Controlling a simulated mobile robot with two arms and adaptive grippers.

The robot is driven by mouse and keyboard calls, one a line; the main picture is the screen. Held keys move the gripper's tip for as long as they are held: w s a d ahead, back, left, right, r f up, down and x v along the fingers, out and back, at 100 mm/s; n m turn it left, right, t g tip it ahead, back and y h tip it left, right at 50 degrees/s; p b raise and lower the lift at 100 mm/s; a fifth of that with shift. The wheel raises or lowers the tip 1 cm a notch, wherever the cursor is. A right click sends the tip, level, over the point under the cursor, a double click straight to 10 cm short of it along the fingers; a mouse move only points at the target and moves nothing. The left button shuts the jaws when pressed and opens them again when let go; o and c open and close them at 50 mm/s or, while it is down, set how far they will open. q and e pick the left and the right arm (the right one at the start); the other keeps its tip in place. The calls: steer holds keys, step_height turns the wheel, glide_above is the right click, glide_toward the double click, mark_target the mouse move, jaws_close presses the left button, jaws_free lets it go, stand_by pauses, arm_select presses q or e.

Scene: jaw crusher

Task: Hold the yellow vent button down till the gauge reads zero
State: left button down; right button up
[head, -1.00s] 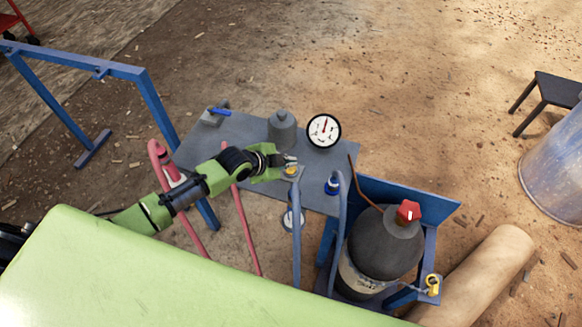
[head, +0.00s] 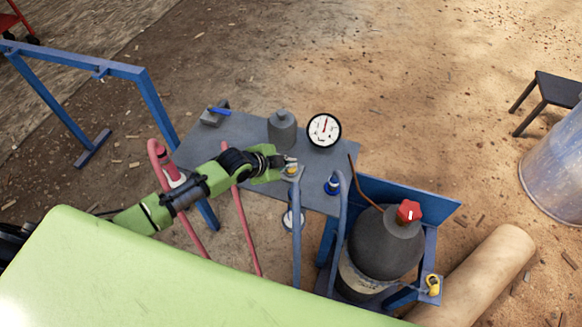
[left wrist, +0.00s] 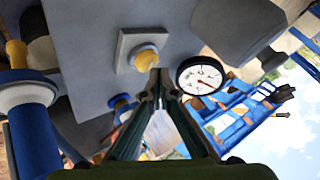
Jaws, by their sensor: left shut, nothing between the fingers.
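The yellow vent button (head: 292,170) sits on a small plate at the front edge of the grey table. In the left wrist view the yellow button (left wrist: 146,58) stands out from its square grey plate. My left gripper (head: 288,161) is shut and empty, with its tips (left wrist: 157,78) right at the button's edge. I cannot tell whether they touch or press it. The round white gauge (head: 324,130) stands behind and right of the button, its red needle pointing roughly up. It also shows in the left wrist view (left wrist: 202,76); its figures are too small to read. My right gripper is out of view.
A grey weight-like bottle (head: 282,130) and a blue-handled part (head: 215,113) stand on the table (head: 240,127). A blue fitting (head: 332,185) is right of the button. A dark cylinder (head: 384,247) with a red knob (head: 408,212) stands at right.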

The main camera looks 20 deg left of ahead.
arm_select(q)
steer(key=shift+f, duration=0.25)
stand_by(0.4)
steer(key=shift+f+b, duration=0.35)
steer(key=shift+f, duration=0.05)
stand_by(1.3)
stand_by(1.8)
steer(key=shift+r+p, duration=1)
steer(key=shift+r, duration=0.1)
step_height(320, 180, up, 5)
steer(key=p, duration=0.5)
